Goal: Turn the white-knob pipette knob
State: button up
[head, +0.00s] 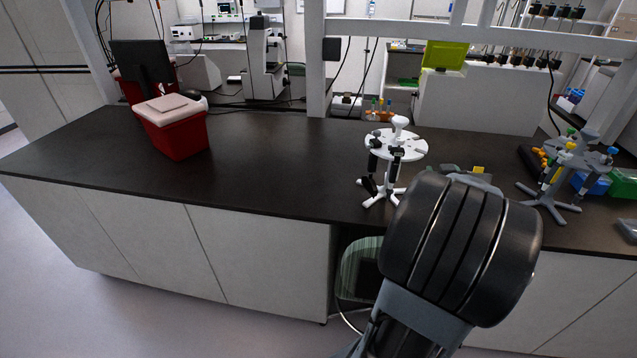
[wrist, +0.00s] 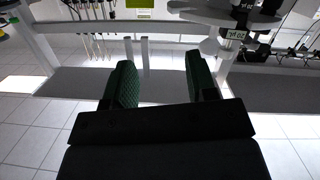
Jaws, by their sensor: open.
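A white round-topped pipette stand (head: 396,145) stands on the dark bench in the head view, right of the middle. Several dark pipettes (head: 373,163) hang from it; I cannot tell which one has the white knob. In the wrist view, part of a round grey plate (wrist: 205,17), probably this stand's top, shows at the upper right with a dark, labelled part beside it. My gripper (wrist: 160,82) is open, its two green-padded fingers apart with nothing between them. In the head view my dark arm covers the bench front below the stand, and the fingers are hidden.
A grey stand with coloured pipettes (head: 563,170) is to the right. A red box (head: 178,135) sits on the left of the black bench (head: 270,150), whose middle is clear. A white post (head: 315,60) rises at the bench's back. A chair (head: 358,268) is under the bench.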

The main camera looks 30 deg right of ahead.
jog(key=w+a+r+n+y+p, duration=0.1)
jog(key=w+a+y, duration=0.3)
jog(key=a, duration=1.1)
jog(key=w+a+r+n+g+y+p, duration=0.1)
jog(key=w+a+y, duration=0.3)
jog(key=a, duration=1.1)
jog(key=shift+w+p, duration=0.35)
jog(key=shift+w, duration=0.8)
